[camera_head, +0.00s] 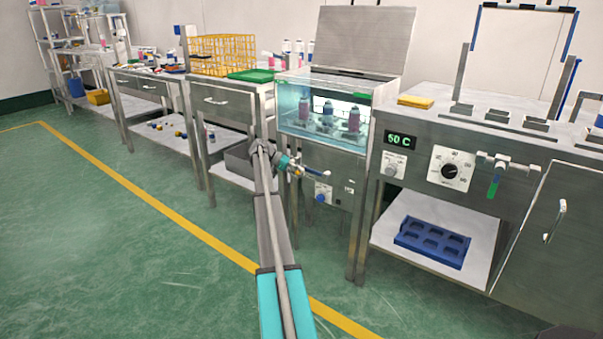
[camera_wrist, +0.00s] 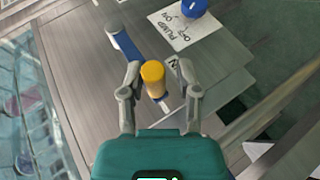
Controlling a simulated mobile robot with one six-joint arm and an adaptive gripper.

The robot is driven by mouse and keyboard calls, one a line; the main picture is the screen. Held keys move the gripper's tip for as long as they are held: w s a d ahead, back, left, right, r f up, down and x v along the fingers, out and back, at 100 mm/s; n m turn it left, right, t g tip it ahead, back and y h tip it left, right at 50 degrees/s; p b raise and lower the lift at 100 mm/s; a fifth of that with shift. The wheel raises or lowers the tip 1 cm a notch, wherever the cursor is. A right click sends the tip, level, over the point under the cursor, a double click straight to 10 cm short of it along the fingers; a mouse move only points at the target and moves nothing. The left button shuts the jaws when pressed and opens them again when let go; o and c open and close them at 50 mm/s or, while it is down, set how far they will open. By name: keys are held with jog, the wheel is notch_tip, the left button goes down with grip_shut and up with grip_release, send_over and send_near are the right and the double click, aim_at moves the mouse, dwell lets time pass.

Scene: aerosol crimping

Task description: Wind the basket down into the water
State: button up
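The glass-fronted water tank (camera_head: 298,131) stands with its lid raised. A crank with a blue arm (camera_wrist: 126,43) and a yellow knob (camera_wrist: 152,72) sits on the tank's metal front. My gripper (camera_wrist: 158,74) is open, with one finger on each side of the yellow knob and a visible gap to each. In the head view my gripper (camera_head: 308,170) is at the tank's front, below the glass.
A blue pump switch (camera_wrist: 194,8) with an on/off label sits near the crank. To the right a steel bench has a 50 C display (camera_head: 399,140), a dial and a blue tray (camera_head: 432,242) on its lower shelf. A yellow wire basket (camera_head: 222,54) stands on the left bench. The floor in front is clear.

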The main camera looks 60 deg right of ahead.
jog(key=shift+o, duration=0.6)
jog(key=shift+s+d, duration=0.1)
jog(key=shift+d, duration=0.05)
jog(key=shift+s, duration=0.15)
jog(key=shift+d, duration=0.1)
jog(key=shift+r, duration=0.1)
